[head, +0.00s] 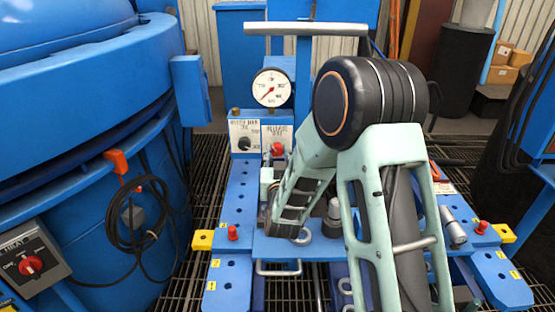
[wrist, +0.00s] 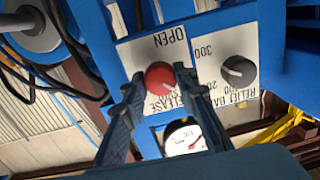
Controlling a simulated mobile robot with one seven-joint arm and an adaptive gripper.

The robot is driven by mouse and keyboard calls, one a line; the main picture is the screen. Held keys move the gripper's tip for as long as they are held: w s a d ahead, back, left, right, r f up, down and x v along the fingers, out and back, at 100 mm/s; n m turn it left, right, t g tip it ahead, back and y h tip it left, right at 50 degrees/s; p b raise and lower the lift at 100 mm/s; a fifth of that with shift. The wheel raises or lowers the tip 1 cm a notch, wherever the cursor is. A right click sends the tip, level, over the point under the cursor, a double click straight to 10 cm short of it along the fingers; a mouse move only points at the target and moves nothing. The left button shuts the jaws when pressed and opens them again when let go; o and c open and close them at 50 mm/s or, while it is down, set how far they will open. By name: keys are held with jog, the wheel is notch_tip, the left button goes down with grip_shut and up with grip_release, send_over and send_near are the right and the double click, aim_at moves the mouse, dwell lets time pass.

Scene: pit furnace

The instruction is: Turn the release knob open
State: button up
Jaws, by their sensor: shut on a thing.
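The red release knob (wrist: 158,84) sits on a white panel in the wrist view, with the word OPEN printed beside it and RELEASE partly covered by a finger. My gripper (wrist: 160,78) has one finger on each side of the knob and is shut on it. The knob's pointer direction cannot be made out. In the head view the release knob (head: 277,149) shows on its plate, while my arm and wrist hide much of the area below it.
A black relief bar knob (head: 244,143) is on the neighbouring plate, close to the release knob. A pressure gauge (head: 271,88) stands above the plates. A blue furnace body (head: 80,80) fills the left, with a looped black cable (head: 137,238) on its side.

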jog(key=n+b, duration=0.1)
jog(key=n, duration=0.3)
jog(key=shift+a+f+b, duration=0.1)
jog(key=shift+b, duration=0.25)
jog(key=shift+n+h, duration=0.3)
jog(key=shift+n, duration=2.2)
jog(key=o, duration=1.1)
jog(key=shift+o, duration=0.2)
jog(key=shift+s, duration=0.1)
jog(key=s, duration=1.1)
jog(key=shift+s+r, duration=0.4)
